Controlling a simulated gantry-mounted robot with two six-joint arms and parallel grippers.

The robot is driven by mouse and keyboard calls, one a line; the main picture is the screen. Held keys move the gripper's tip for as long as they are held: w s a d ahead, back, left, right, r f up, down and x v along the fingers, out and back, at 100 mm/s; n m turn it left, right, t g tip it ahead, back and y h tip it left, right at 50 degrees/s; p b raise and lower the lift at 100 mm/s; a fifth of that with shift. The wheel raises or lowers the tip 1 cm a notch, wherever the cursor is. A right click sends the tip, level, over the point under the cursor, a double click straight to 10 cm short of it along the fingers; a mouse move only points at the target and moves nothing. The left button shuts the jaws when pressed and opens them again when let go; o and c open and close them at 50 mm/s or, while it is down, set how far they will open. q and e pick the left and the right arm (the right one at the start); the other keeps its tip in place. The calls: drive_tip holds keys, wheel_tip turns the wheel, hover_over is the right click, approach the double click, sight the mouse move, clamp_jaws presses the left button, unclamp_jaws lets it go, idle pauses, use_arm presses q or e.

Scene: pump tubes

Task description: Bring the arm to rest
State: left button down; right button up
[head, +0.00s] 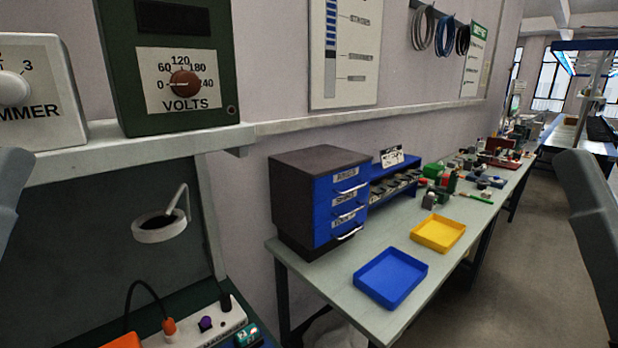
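A grey part of my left arm (9,200) shows at the left edge of the head view. A larger grey part of my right arm (592,222) shows at the right edge. Neither gripper is in the picture, so their fingers and anything in them are hidden. No pump tubes can be made out.
A workbench (330,291) runs to the back right, with a blue drawer cabinet (339,201), a blue tray (391,277) and a yellow tray (438,233). A volts dial box (172,70) stands on the shelf. The right-hand floor is clear.

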use_arm(q)
wheel_tip(320, 180, up, 36)
drive_tip(key=p, duration=3.3)
use_arm(e)
wheel_tip(320, 180, up, 36)
use_arm(q)
wheel_tip(320, 180, down, 37)
drive_tip(key=b, duration=3.7)
drive_tip(key=shift+w+h, duration=0.15)
drive_tip(key=shift+h, duration=0.15)
use_arm(e)
wheel_tip(320, 180, down, 37)
use_arm(q)
drive_tip(key=shift+f, duration=0.15)
